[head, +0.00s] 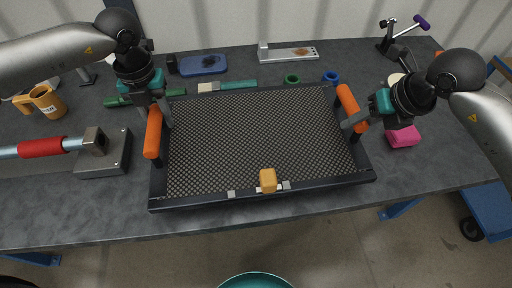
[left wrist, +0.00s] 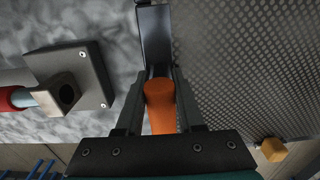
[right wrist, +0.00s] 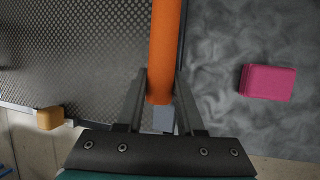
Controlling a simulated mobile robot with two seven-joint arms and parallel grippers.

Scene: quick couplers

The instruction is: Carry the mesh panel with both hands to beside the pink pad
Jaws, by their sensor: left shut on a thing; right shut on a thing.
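The mesh panel (head: 262,140) is a dark framed sheet of perforated mesh with an orange handle on each side. It lies across the middle of the grey table in the head view, its near edge by the table's front edge; I cannot tell whether it touches the table. My left gripper (head: 160,112) is shut on the left orange handle (head: 153,133), also seen in the left wrist view (left wrist: 160,105). My right gripper (head: 352,120) is shut on the right orange handle (right wrist: 164,50). The pink pad (head: 403,136) lies to the right of the panel, apart from it; it shows in the right wrist view (right wrist: 267,82).
A yellow-orange block (head: 268,180) sits at the panel's near edge. A grey block with a red-sleeved rod (head: 103,155) is left of the panel. An orange mug (head: 47,102) stands far left. Blue tray (head: 203,64), green ring (head: 292,79) and blue ring (head: 331,76) lie behind.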

